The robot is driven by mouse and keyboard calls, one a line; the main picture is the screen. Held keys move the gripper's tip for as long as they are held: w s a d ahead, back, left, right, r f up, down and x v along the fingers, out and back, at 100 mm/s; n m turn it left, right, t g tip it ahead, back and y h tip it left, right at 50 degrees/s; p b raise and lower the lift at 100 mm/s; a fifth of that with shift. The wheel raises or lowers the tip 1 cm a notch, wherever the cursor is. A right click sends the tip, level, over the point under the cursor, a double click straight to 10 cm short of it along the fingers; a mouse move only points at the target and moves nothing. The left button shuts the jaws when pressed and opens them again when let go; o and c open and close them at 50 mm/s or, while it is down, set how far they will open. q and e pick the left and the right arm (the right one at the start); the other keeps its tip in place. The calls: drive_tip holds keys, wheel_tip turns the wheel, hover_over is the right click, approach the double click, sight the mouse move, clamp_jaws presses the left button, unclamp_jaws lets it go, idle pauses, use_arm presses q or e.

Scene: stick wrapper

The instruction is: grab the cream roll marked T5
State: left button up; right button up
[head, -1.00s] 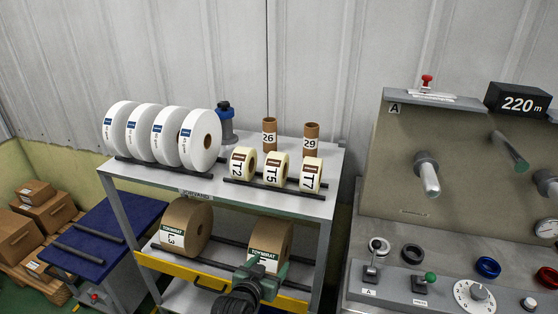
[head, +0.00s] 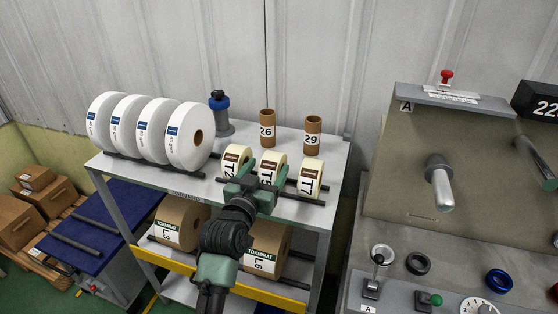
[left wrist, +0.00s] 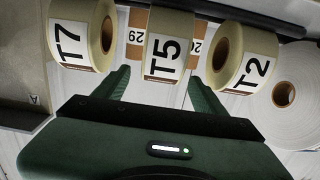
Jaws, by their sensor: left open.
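The cream roll marked T5 (head: 271,165) stands on the top shelf of the rack, between the roll marked T2 (head: 237,156) and the roll marked T7 (head: 311,178). My left gripper (head: 256,180) is in front of T5 and hides part of it in the head view. In the left wrist view the T5 roll (left wrist: 168,48) is centred beyond the two green fingers (left wrist: 158,85), which are spread and empty. My right gripper is not in view.
Dark rails (head: 292,197) hold the cream rolls. Several white rolls (head: 189,137) stand at left. Brown rolls L3 (head: 181,222) and L6 (head: 267,250) lie on the lower shelf. A machine panel (head: 410,150) is at right.

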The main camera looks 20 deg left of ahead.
sight(276, 153)
use_arm(q)
drive_tip(key=shift+w+r, duration=0.15)
drive_tip(key=shift+w, duration=0.8)
drive_tip(key=w+p, duration=0.2)
drive_tip(key=shift+w, duration=0.4)
drive_tip(key=w, duration=0.3)
drive_tip(key=shift+d+f+p, duration=0.1)
drive_tip(key=shift+f+p, duration=0.2)
drive_tip(key=shift+f, duration=0.05)
drive_tip(key=shift+w, duration=0.2)
drive_tip(key=shift+s, duration=0.1)
drive_tip(key=c, duration=1.4)
clamp_jaws()
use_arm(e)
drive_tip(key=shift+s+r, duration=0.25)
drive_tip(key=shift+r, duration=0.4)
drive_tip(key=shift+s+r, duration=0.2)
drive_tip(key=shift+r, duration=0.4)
use_arm(q)
drive_tip(key=shift+r, duration=0.1)
